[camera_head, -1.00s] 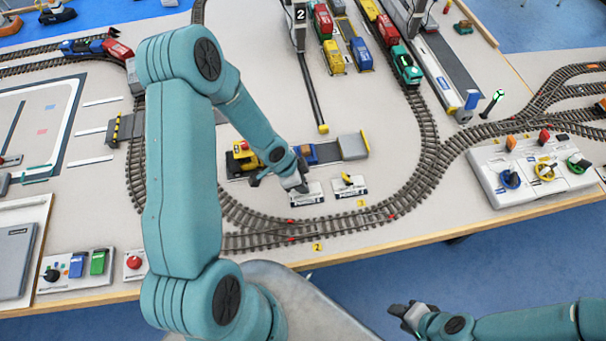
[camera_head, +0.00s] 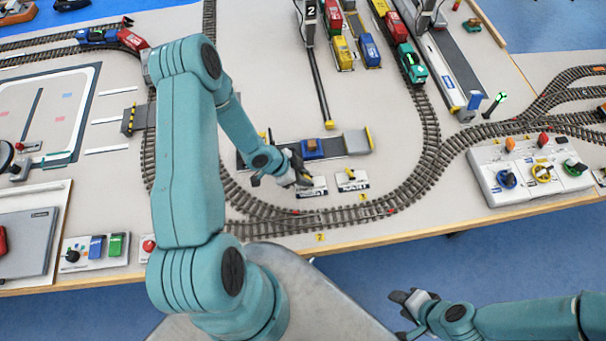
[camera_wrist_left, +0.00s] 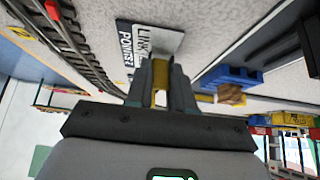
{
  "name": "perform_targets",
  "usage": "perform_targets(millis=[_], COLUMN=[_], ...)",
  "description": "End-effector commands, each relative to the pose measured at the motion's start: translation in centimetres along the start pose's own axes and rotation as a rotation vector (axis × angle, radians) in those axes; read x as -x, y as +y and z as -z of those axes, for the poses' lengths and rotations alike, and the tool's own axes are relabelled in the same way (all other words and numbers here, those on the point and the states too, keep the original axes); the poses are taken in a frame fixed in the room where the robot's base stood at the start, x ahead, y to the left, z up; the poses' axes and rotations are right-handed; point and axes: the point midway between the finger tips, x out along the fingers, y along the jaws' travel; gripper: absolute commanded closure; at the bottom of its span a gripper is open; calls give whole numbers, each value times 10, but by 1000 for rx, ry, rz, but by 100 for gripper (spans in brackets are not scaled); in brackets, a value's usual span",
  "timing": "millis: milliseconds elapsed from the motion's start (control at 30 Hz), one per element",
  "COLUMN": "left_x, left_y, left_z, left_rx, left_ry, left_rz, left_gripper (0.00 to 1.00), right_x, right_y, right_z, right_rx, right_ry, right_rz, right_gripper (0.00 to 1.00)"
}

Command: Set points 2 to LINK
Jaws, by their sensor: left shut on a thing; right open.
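Two small white points boxes stand on the table inside the track curve. My left gripper (camera_head: 301,178) is at the left box (camera_head: 317,189), shut on its yellow lever (camera_wrist_left: 160,84). In the left wrist view the lever is between the fingertips (camera_wrist_left: 161,80), and the white label plate (camera_wrist_left: 155,40) beyond reads LINK and what looks like POINTS. The fingers hide the lever's foot. The right box (camera_head: 352,184) has a yellow-and-black lever and is untouched. My right gripper (camera_head: 413,302) is open and empty, off the table's front edge.
A blue wagon (camera_head: 322,149) with a brown load stands just behind the boxes; it also shows in the left wrist view (camera_wrist_left: 232,78). Curved track (camera_head: 340,216) runs in front. A panel with coloured knobs (camera_head: 530,170) stands at the right.

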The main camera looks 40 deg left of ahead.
Motion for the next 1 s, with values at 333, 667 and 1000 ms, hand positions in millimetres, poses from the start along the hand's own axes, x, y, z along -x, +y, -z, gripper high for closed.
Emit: perform_targets(millis=[333, 667, 1000], left_x=[0, 12, 97], left_y=[1, -1, -2], left_z=[-1, 0, -1], left_rx=[2, 1, 1], left_ry=[-3, -2, -3], left_rz=[-2, 1, 6], left_gripper=[52, 52, 52], right_x=[0, 0, 6], right_y=[0, 0, -2], right_z=[0, 0, 0], right_rx=[0, 0, 0], right_ry=[0, 0, 0], right_rz=[0, 0, 0], right_gripper=[57, 57, 57])
